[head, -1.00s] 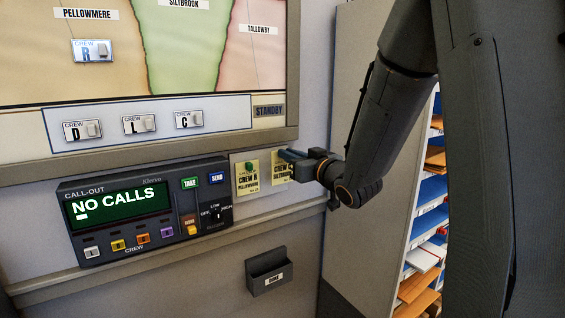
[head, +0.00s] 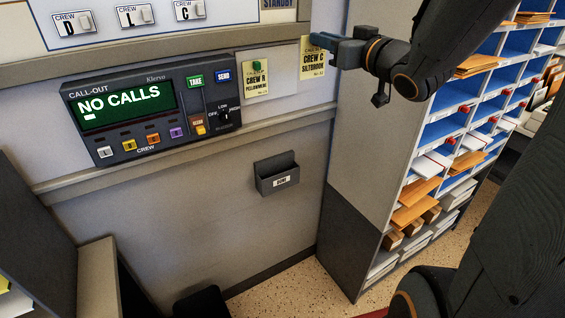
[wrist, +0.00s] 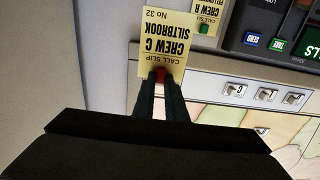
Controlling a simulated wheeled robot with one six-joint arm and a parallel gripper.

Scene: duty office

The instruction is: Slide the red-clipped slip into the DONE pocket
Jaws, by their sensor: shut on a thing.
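The pale yellow CREW C SILTBROOK slip (head: 312,66) hangs upright from my gripper (head: 322,42), in front of the wall near the cabinet's edge. In the wrist view, my gripper (wrist: 160,84) is shut on the top of this slip (wrist: 168,35), over a red clip (wrist: 161,75). The DONE pocket (head: 276,178) is a small dark grey open-topped box on the wall, below and left of the slip. Its label is small and blurred. The slip is well apart from the pocket.
Another slip, CREW R PELLOWMERE (head: 255,80), with a green clip, hangs on the wall to the left. The call-out console (head: 150,110) is further left. A wall ledge (head: 190,148) runs above the pocket. A pigeonhole cabinet (head: 375,130) stands at right.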

